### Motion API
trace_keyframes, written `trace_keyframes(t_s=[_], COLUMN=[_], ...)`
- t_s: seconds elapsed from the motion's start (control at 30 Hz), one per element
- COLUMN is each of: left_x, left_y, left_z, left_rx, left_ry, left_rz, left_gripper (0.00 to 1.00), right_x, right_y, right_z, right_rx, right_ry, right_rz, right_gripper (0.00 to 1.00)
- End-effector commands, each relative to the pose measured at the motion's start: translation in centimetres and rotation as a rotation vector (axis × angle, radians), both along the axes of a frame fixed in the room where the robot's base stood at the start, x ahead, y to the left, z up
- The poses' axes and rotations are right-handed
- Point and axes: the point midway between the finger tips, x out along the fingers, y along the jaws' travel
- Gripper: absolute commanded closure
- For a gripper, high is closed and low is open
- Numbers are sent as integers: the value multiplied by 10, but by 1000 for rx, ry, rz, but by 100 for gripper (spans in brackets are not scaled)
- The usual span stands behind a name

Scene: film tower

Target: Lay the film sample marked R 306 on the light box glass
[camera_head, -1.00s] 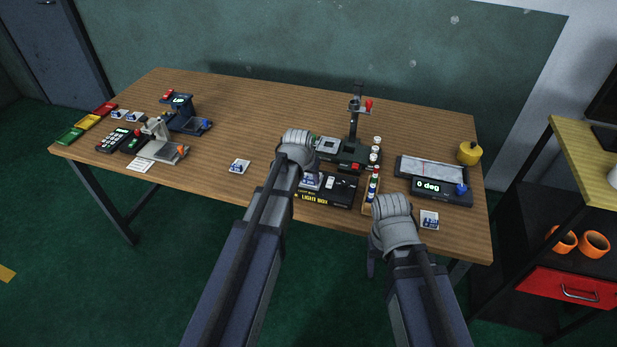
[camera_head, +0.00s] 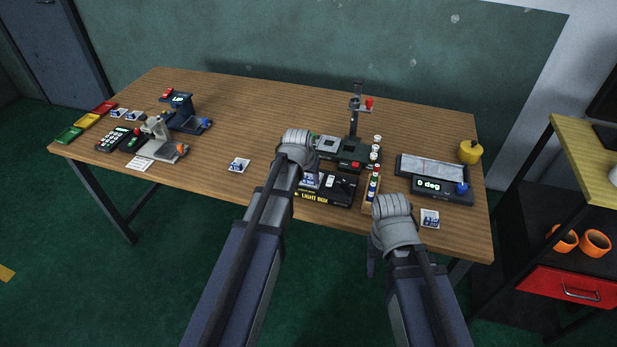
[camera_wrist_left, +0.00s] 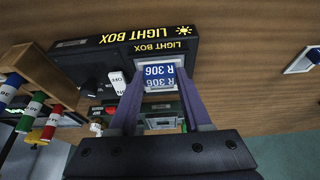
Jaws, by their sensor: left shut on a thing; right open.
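The film sample marked R 306 (camera_wrist_left: 158,78) is a small white-edged card with a blue label, seen upside down in the left wrist view. My left gripper (camera_wrist_left: 157,95) is shut on it, over the light box (camera_wrist_left: 70,60). In the head view the sample (camera_head: 310,181) shows just past my left gripper (camera_head: 303,172), at the left part of the light box (camera_head: 338,196). Whether it touches the glass I cannot tell. My right gripper (camera_head: 375,266) is open and empty near the table's front edge; its fingers are mostly hidden.
A rack of coloured vials (camera_head: 373,186) stands right of the light box. A device with a post (camera_head: 345,150) is behind it. Other samples lie at left (camera_head: 239,165) and right (camera_head: 430,218). An angle gauge reading 0 deg (camera_head: 440,187) is at right.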

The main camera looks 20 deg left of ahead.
Motion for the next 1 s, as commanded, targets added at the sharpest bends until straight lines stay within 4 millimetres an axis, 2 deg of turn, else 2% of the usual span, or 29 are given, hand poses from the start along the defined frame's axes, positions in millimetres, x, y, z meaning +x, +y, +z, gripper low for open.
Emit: trace_keyframes(t_s=[0.1, 0.13, 0.4, 0.6, 0.73, 1.0], left_x=[0, 0, 0, 0, 0, 0], left_y=[0, 0, 0, 0, 0, 0], left_z=[0, 0, 0, 0, 0, 1], left_rx=[0, 0, 0, 0, 0, 0], left_ry=[0, 0, 0, 0, 0, 0], left_rz=[0, 0, 0, 0, 0, 0], left_gripper=[100, 48, 18, 15, 1, 0], right_x=[0, 0, 0, 0, 0, 0], right_y=[0, 0, 0, 0, 0, 0], right_z=[0, 0, 0, 0, 0, 1], right_rx=[0, 0, 0, 0, 0, 0], right_ry=[0, 0, 0, 0, 0, 0], right_rz=[0, 0, 0, 0, 0, 0], right_gripper=[43, 43, 43, 43, 43, 43])
